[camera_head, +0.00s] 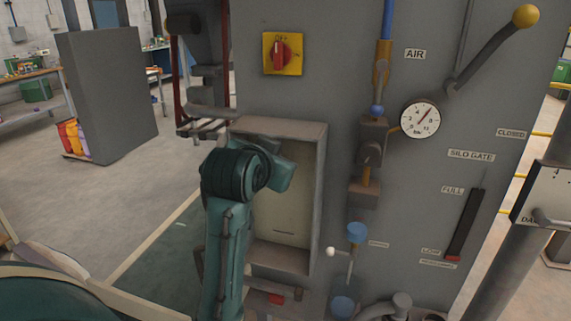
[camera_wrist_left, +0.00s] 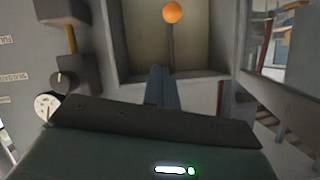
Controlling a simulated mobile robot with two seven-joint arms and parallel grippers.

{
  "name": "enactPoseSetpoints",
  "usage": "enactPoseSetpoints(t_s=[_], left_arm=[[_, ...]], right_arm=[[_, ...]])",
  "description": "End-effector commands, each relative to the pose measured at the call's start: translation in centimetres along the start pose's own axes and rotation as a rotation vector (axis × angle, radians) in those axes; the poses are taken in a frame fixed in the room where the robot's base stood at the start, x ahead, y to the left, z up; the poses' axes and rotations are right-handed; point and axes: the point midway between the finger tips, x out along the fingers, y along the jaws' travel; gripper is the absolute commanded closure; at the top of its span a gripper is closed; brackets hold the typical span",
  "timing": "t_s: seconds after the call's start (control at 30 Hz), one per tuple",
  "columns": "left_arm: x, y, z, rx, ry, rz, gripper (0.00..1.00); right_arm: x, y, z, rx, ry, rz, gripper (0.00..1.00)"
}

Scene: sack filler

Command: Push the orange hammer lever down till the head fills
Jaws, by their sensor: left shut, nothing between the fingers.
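The orange ball knob (camera_wrist_left: 172,12) of the hammer lever shows at the top of the left wrist view, on a dark rod inside a pale recessed box. In the head view the lever cannot be made out, with my arm across the box (camera_head: 317,190). My left gripper (camera_wrist_left: 157,74) is shut and empty, its fingers pointing into the box beside the rod. I cannot tell whether they touch the rod. In the head view its fingers are hidden behind my teal wrist. My right gripper is not in view.
The grey panel carries a red rotary switch (camera_head: 281,54), a pressure gauge (camera_head: 420,118), a blue-capped valve (camera_head: 356,233) and a yellow-knobbed lever (camera_head: 525,16). A level slot (camera_head: 466,225) marked FULL and LOW is at the right. Open floor (camera_head: 70,215) lies to the left.

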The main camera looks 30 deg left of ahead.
Motion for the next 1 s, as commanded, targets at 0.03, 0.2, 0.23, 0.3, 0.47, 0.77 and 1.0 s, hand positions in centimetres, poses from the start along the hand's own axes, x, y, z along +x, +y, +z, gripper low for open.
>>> enactPoseSetpoints(t_s=[0.03, 0.2, 0.23, 0.3, 0.47, 0.77, 1.0], left_arm=[[-0.4, -0.4, -0.6, -0.008, 0.002, -0.005, 1.0], [-0.8, -0.8, -1.0, -0.016, -0.002, -0.008, 1.0], [-0.8, -0.8, -1.0, -0.016, -0.002, -0.008, 1.0], [-0.8, -0.8, -1.0, -0.016, -0.002, -0.008, 1.0], [-0.7, -0.8, -1.0, -0.016, -0.002, -0.008, 1.0], [2.5, -0.8, -0.9, -0.015, -0.007, -0.006, 1.0], [7.7, -0.9, -1.0, -0.016, -0.006, -0.007, 1.0]], right_arm=[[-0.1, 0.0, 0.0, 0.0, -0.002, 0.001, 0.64], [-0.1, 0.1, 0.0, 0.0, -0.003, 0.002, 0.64], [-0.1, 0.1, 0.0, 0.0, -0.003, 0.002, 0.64], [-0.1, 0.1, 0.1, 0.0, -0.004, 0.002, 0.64], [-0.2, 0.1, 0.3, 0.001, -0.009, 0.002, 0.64], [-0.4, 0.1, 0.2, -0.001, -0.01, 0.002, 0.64], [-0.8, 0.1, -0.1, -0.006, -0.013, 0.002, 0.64]])
